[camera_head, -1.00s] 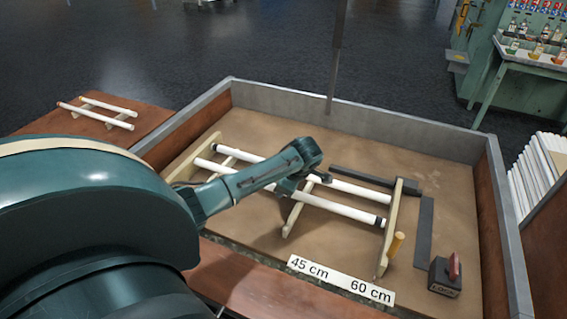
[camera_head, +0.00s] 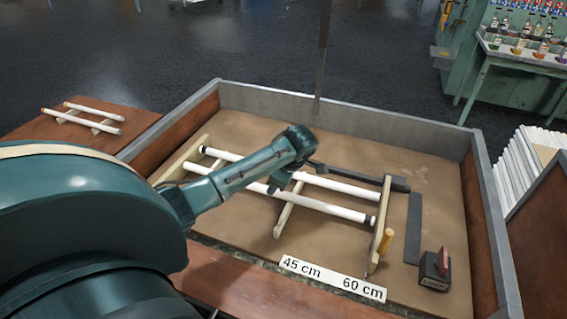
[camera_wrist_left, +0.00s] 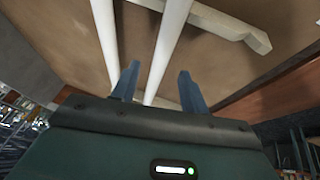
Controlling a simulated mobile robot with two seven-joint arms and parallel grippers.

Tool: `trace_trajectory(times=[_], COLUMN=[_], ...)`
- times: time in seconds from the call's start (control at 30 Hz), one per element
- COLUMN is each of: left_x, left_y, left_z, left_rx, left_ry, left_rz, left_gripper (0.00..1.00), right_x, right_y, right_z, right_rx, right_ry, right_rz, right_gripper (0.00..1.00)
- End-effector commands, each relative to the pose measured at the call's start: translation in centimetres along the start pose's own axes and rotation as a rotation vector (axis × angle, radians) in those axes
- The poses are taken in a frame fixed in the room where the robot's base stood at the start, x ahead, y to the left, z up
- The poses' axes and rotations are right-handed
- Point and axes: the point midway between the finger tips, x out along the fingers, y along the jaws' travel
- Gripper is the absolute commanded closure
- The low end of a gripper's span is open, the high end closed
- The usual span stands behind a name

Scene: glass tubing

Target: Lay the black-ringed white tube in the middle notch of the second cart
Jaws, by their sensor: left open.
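White tubes lie across pale wooden supports in the walled sand tray. The back tube (camera_head: 335,185) has a black ring at its left end. The front tube (camera_head: 330,208) has a black ring at its right end. My left gripper (camera_head: 285,180) is over these tubes, and the arm hides their middle stretch. In the left wrist view the gripper (camera_wrist_left: 158,88) is open; one tube (camera_wrist_left: 165,50) runs between the fingers and another (camera_wrist_left: 105,40) passes by the left finger. Nothing looks gripped. A small rack with two orange-tipped white tubes (camera_head: 85,115) stands on the left table.
The tray's grey rim (camera_head: 350,105) surrounds the sand. A dark flat bar (camera_head: 413,230), a dark block with a red handle (camera_head: 435,268) and a yellow peg (camera_head: 386,240) lie at right. A length sign (camera_head: 333,278) is in front. A thin post rises behind.

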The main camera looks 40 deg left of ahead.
Motion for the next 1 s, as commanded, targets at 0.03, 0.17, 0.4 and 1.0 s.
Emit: trace_trajectory(times=[0.03, 0.17, 0.4, 1.0], left_x=[-1.4, -4.3, -7.9, -8.6], left_y=[0.1, 0.1, 0.1, 0.0], left_z=[0.1, 0.1, 0.1, 0.0], left_rx=[0.001, 0.000, -0.001, 0.000], left_ry=[-0.005, -0.004, -0.002, 0.000], left_rz=[0.004, 0.004, 0.001, -0.001], left_gripper=[0.55, 0.55, 0.55, 0.55], right_x=[-0.1, -0.1, -0.1, -0.1], right_y=[0.1, 0.2, 0.5, 0.3], right_z=[-0.1, 0.0, 0.3, 0.2], right_rx=[0.000, -0.001, 0.001, 0.010], right_ry=[-0.001, -0.009, -0.017, -0.016], right_rz=[0.001, 0.006, 0.012, 0.012], right_gripper=[0.64, 0.64, 0.64, 0.64])
